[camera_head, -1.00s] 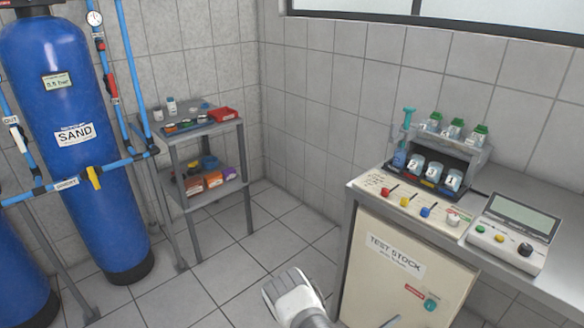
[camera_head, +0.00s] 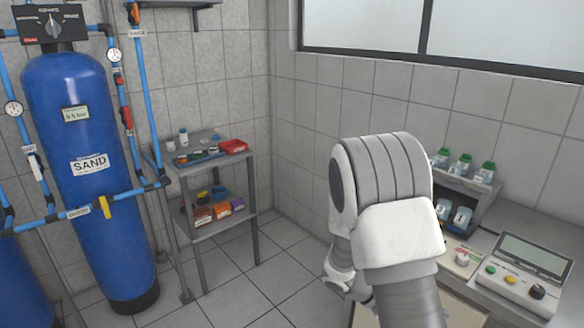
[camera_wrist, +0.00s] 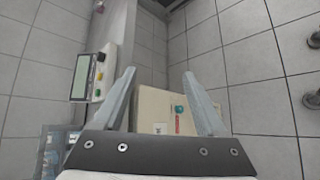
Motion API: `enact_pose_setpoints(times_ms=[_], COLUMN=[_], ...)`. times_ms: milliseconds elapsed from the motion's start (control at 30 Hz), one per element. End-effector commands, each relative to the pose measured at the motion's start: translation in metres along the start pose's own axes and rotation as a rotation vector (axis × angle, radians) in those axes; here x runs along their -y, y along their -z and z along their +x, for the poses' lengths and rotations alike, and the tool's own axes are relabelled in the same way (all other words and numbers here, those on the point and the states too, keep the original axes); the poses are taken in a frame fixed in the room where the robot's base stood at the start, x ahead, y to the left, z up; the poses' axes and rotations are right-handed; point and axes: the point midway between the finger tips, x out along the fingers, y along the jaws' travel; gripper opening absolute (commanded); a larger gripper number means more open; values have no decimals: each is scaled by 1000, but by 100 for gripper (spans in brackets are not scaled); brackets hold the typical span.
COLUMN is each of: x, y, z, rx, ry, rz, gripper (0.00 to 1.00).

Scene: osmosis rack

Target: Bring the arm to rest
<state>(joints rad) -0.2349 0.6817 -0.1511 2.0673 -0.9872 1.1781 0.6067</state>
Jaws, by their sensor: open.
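My arm rises in the lower middle of the head view, its white and grey links in front of the bench and the small rack. My gripper (camera_wrist: 159,103) shows in the wrist view with its two grey fingers spread wide apart. Nothing is between the fingers. The test-stock cabinet (camera_wrist: 158,113) and floor tiles lie beyond them, apart from the fingertips. The gripper itself does not show clearly in the head view.
The blue sand tank (camera_head: 88,185) with pipes stands at left. A grey shelf stand (camera_head: 207,163) holds bottles and boxes. A meter (camera_head: 518,268) and a rack with green-capped bottles (camera_head: 461,167) stand on the bench at right. Floor between stand and bench is clear.

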Motion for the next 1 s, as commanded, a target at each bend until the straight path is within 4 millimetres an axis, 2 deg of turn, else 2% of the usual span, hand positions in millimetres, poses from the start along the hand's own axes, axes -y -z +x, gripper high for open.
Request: enact_pose_setpoints(times_ms=[33,300,667,1000], x=[-8,-28,-43,-53], y=[-11,-62,-125,-181], z=[-10,-51,-108,-163], rx=[-14,-100,-303,-569], ry=[50,303,596,806], rz=[29,137,268,389], gripper=[74,74,74,74])
